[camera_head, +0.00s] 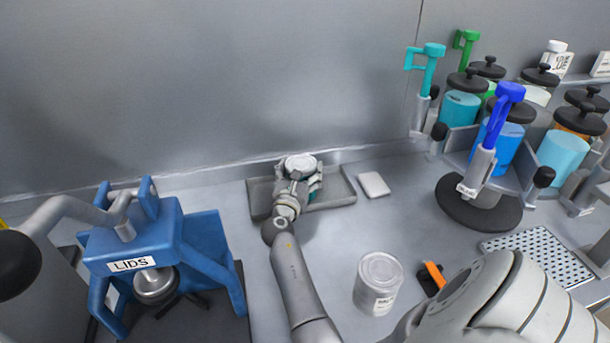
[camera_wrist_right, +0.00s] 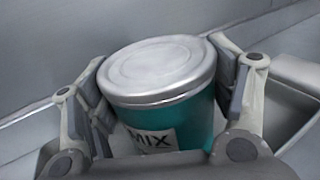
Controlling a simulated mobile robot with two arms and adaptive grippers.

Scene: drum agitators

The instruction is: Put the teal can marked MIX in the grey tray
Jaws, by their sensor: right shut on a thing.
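The teal can marked MIX (camera_wrist_right: 160,90) has a silver lid and stands upright between the fingers of my right gripper in the right wrist view. In the head view the can (camera_head: 301,164) shows mostly as its lid, with a strip of teal beside the fingers. My right gripper (camera_head: 298,178) is shut on the can. The grey tray (camera_head: 338,187) lies against the back wall, and the can is over or in its middle. I cannot tell whether the can's base touches the tray floor. My left gripper is not in view.
A silver can (camera_head: 378,283) stands right of my right arm, with an orange-handled tool (camera_head: 433,274) beside it. A pale block (camera_head: 373,185) lies right of the tray. A blue LIDS press (camera_head: 160,255) stands at left. The dispenser carousel (camera_head: 480,200) stands at right.

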